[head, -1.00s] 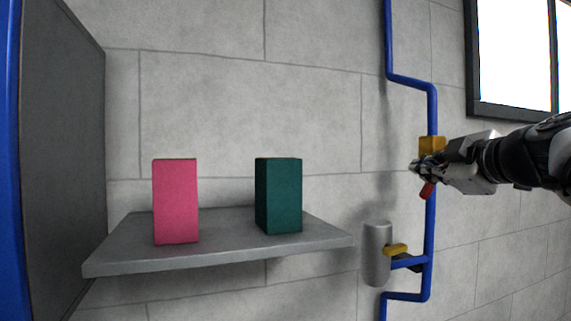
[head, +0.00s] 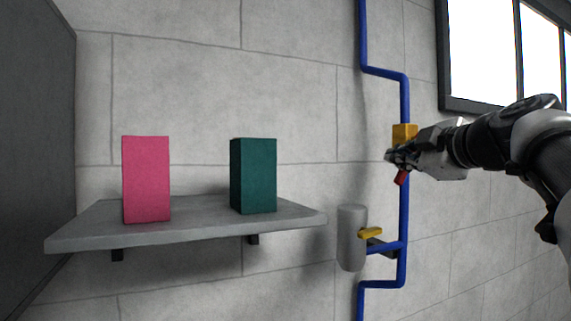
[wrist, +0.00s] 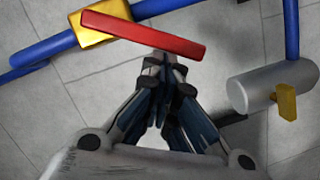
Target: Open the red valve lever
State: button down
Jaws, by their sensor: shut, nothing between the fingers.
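The red valve lever (wrist: 145,35) shows in the wrist view as a long bar running from the yellow valve body (wrist: 101,20) toward the right, tilted across the blue pipe line. My gripper (wrist: 165,62) is shut and empty, its tips right at the lever's lower edge; I cannot tell if they touch it. In the head view my gripper (head: 391,157) is in front of the pipe, just below the yellow valve body (head: 404,134). Only the red lever's lower end (head: 402,177) shows there, below my gripper; the rest is hidden.
The blue pipe (head: 404,213) runs down the block wall. Lower down, a grey cylinder (head: 351,238) with a yellow handle (head: 370,232) sits on a branch. A grey shelf (head: 190,228) at left holds a pink box (head: 146,180) and a green box (head: 253,176).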

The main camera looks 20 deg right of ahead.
jog(key=d+f+n+b, duration=0.1)
jog(key=b, duration=0.3)
jog(key=f+n+b, duration=0.1)
jog(key=n+b, duration=0.1)
jog(key=b, duration=0.2)
jog(key=d+f+n+t+b, duration=0.1)
jog(key=b, duration=0.2)
jog(key=shift+w+d+f+n+h+b, duration=0.2)
jog(key=shift+d+f+n+h+b, duration=0.1)
jog(key=shift+b, duration=0.1)
jog(key=shift+d+n+b, duration=0.4)
jog(key=shift+n+b, duration=0.2)
jog(key=shift+b, duration=0.2)
jog(key=shift+r, duration=0.1)
jog(key=shift+t, duration=0.3)
jog(key=a+b, duration=0.1)
jog(key=a, duration=0.1)
jog(key=a+b, duration=0.1)
jog(key=a, duration=0.1)
jog(key=shift+s+a, duration=0.1)
jog(key=shift+s, duration=0.3)
jog(key=b, duration=0.2)
send_near(400, 176)
jog(key=shift+s+a+r, duration=0.35)
jog(key=shift+s+a, duration=0.35)
jog(key=shift+s, duration=0.15)
